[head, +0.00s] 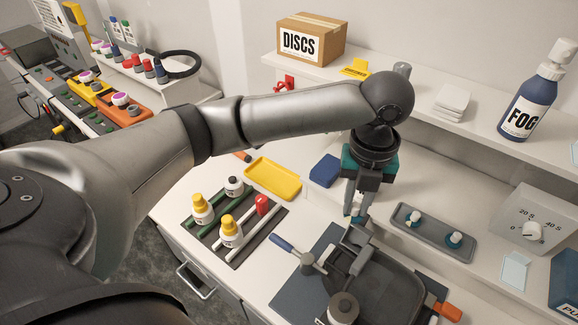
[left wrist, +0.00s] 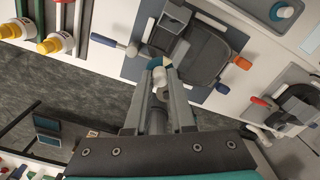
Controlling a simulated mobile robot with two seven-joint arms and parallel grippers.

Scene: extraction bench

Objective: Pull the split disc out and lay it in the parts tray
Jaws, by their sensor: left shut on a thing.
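My left gripper (head: 356,212) is above the dark machine (head: 392,292) on the bench, pointing down near its metal bracket. In the left wrist view its fingers (left wrist: 160,82) are shut on a small piece with pale, tan and blue parts (left wrist: 158,63); it appears to be the split disc, mostly hidden by the fingers. I cannot tell whether it is clear of the machine. An empty yellow tray (head: 272,180) lies left of the gripper. A grey tray (head: 407,232) with two small white-and-teal pieces lies to its right. My right gripper is not in view.
A blue-handled tool (head: 288,246) lies beside the machine, with an orange knob (head: 447,311) at its right. A dark mat (head: 222,254) holds yellow-capped bottles and tubes. A blue block (head: 325,170) stands behind. A shelf above holds the DISCS box (head: 309,39) and FOG bottle (head: 530,105).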

